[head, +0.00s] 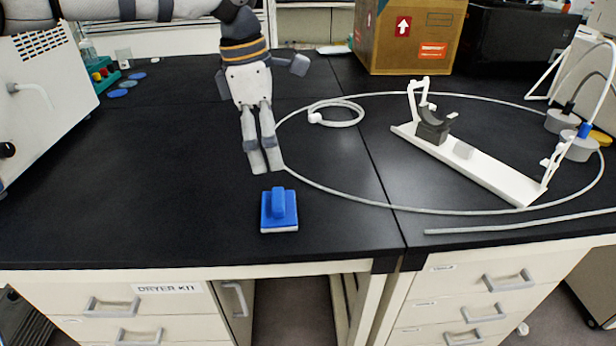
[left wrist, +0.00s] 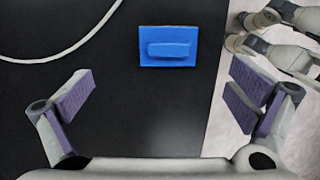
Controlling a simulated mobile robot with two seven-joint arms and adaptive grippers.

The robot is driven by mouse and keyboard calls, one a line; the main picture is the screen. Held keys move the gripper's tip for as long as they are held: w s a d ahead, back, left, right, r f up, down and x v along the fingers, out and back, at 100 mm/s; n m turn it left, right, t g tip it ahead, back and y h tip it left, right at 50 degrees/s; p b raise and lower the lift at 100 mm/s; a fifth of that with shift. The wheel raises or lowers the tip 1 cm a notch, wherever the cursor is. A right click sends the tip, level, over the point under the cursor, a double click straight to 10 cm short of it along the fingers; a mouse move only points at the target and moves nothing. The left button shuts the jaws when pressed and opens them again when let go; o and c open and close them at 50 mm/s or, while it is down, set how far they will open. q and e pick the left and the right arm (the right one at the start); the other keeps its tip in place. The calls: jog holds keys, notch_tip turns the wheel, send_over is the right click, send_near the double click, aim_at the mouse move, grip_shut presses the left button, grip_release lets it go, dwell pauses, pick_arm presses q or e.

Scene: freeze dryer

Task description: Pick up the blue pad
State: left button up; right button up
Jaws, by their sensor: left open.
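The blue pad (head: 279,211) lies flat on the black bench near its front edge, with a raised blue handle on top and a pale underside. It also shows in the left wrist view (left wrist: 168,46), at the upper middle, beyond the fingertips. My left gripper (head: 264,172) hangs above the bench, behind the pad in the head view, and is apart from it. In the left wrist view the left gripper (left wrist: 160,92) has its fingers spread wide with nothing between them. My right gripper is not visible in the head view.
A grey hose (head: 330,190) loops over the bench right of the pad, around a white stand (head: 470,160). A cardboard box (head: 408,38) stands at the back. A white machine (head: 45,95) is at the left. The bench left of the pad is clear.

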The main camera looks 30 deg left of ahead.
pick_arm(q)
send_over(278, 198)
jog(key=f, duration=0.3)
jog(key=a+f, duration=0.1)
jog(key=shift+s+f, duration=0.2)
jog(key=shift+s, duration=0.05)
jog(key=f, duration=0.4)
jog(key=d+f, duration=0.1)
jog(key=f, duration=0.1)
jog(key=shift+w+f+b, duration=0.1)
jog(key=shift+f+b, duration=0.2)
jog(key=shift+b, duration=0.05)
jog(key=shift+w+f, duration=0.1)
jog(key=shift+f, duration=0.15)
jog(key=c, duration=1.3)
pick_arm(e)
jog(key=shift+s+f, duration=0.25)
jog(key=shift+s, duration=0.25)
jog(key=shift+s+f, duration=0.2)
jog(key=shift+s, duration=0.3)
